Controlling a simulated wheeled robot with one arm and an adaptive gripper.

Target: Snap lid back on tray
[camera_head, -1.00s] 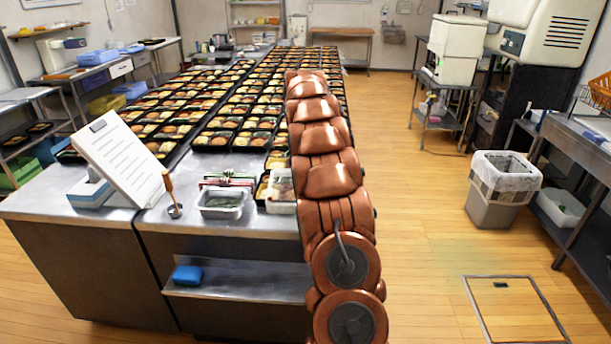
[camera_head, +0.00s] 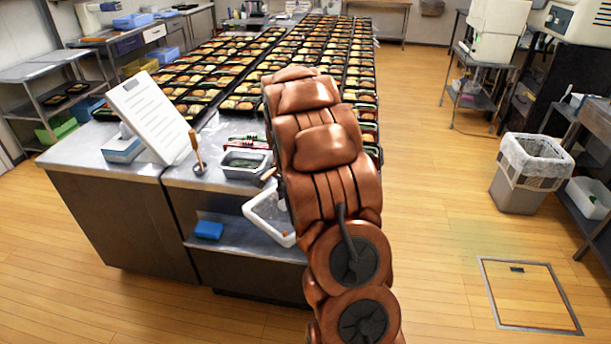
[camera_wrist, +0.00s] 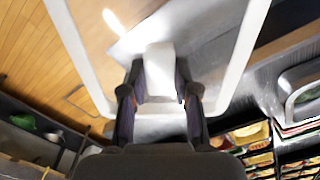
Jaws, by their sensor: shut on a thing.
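The lid (camera_head: 287,240) is a clear panel with a white rim. In the head view it is tilted beside my arm at the counter's front edge, and its right part is hidden by the arm. In the wrist view the lid (camera_wrist: 243,50) fills the upper middle, and my gripper (camera_wrist: 160,88) is shut on its white block-like grip. The gripper is hidden behind my arm in the head view. A small grey tray (camera_head: 263,157) with dark green contents stands open on the counter, behind and left of the lid. A tray rim also shows at the right of the wrist view (camera_wrist: 284,92).
Rows of filled bento trays (camera_head: 235,88) cover the counter behind. A white sloped board (camera_head: 150,115) and a brown-handled utensil (camera_head: 196,150) stand left of the grey tray. A blue block (camera_head: 208,230) lies on the lower shelf. The floor to the right is clear up to the bin (camera_head: 530,170).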

